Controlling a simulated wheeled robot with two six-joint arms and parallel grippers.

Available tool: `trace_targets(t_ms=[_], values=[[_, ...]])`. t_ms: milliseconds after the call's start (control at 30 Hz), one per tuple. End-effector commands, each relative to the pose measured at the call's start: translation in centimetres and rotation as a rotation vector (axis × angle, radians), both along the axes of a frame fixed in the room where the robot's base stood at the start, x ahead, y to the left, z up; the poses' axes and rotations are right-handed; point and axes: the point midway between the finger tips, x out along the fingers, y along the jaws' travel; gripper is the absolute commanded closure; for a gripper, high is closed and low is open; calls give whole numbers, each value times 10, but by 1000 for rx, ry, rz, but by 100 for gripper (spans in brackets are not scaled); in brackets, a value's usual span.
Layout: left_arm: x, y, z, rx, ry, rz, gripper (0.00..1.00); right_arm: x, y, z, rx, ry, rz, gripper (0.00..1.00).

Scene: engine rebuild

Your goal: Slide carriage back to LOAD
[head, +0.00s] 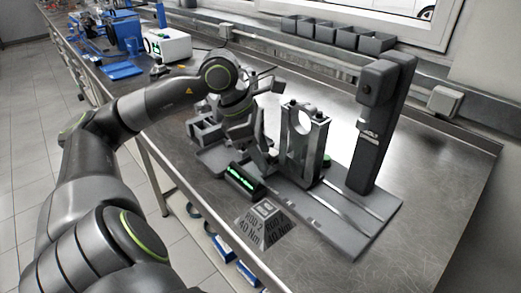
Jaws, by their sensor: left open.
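The carriage (301,148) is a grey upright block with a large round hole. It stands on the rails (338,200) of a dark base plate (372,228), to the left of a tall dark column (378,135). My left gripper (266,158) is open, at the carriage's left side. Its fingers are partly hidden by its own body, and I cannot tell if they touch the carriage. No LOAD marking can be read. My right gripper is out of view.
A small display with green characters (243,180) and a sign reading ROD 2, 40 Nm (265,226) stand at the front. A grey tray (207,130) is left of my gripper. Dark bins (335,33) line the back. The steel bench (455,165) is clear at right.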

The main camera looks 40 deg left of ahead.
Motion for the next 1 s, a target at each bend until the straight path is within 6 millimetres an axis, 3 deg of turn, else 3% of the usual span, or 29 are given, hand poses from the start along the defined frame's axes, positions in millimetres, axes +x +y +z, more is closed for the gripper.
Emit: trace_targets(t_ms=[267, 1000], values=[[-3, 4, 9, 2, 1, 0, 56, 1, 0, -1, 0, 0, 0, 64], [-21, 26, 73, 3, 1, 4, 56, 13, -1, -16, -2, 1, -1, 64]])
